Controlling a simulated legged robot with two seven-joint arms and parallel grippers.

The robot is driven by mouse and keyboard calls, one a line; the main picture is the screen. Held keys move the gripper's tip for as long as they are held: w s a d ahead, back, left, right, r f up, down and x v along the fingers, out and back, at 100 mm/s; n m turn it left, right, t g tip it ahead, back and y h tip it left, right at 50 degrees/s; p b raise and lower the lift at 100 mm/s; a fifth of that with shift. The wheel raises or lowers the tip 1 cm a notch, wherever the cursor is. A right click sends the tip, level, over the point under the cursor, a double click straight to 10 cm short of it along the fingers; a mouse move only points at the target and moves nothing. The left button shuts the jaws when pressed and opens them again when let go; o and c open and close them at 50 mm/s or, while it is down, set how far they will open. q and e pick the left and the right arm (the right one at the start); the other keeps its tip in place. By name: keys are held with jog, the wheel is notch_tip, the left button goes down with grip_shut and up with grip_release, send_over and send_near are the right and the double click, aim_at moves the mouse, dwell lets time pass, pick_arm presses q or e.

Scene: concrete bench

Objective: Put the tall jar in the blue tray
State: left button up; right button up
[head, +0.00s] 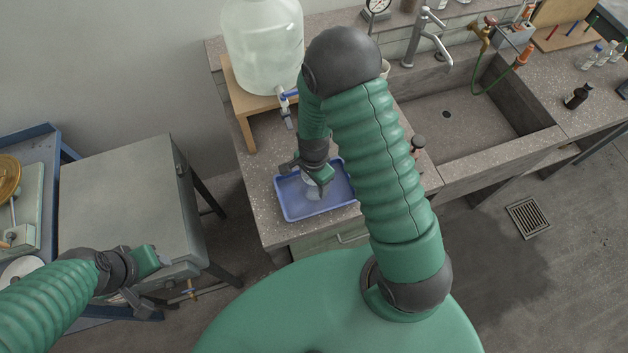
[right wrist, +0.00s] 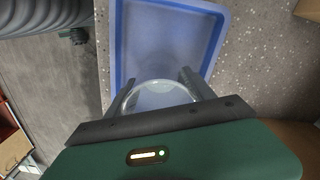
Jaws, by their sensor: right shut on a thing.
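The blue tray (head: 290,209) lies on the speckled bench, left of the sink; it also fills the upper middle of the right wrist view (right wrist: 117,50). My right gripper (head: 306,176) is over the tray and shut on a clear glass jar (head: 313,192). The jar's round rim shows between the fingers in the right wrist view (right wrist: 158,88). The jar is within the tray's outline, but I cannot tell whether its base touches the tray floor. The gripper hides part of the jar. My left gripper (head: 157,284) is open and empty, near the front of a grey cabinet.
A large clear carboy (head: 262,45) with a tap (head: 287,100) stands on a wooden stand (head: 240,108) just behind the tray. A small dark-capped bottle (head: 417,145) stands right of my right arm. The sink (head: 465,115) lies further right.

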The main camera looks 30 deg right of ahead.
jog(key=shift+f, duration=0.1)
jog(key=o, duration=1.6)
jog(key=shift+d+f, duration=0.1)
jog(key=shift+d, duration=0.3)
jog(key=shift+a+r, duration=0.15)
jog(key=shift+r, duration=0.25)
notch_tip(320, 180, up, 12)
jog(key=s+a+r+n+t, duration=0.2)
jog(key=s+a+r+n, duration=0.2)
jog(key=n, duration=1.2)
jog(key=shift+s+a+r+t, duration=0.3)
jog(key=shift+s+a+r, duration=0.1)
jog(key=shift+s+r, duration=0.3)
jog(key=shift+d+f, duration=0.1)
jog(key=shift+f, duration=0.05)
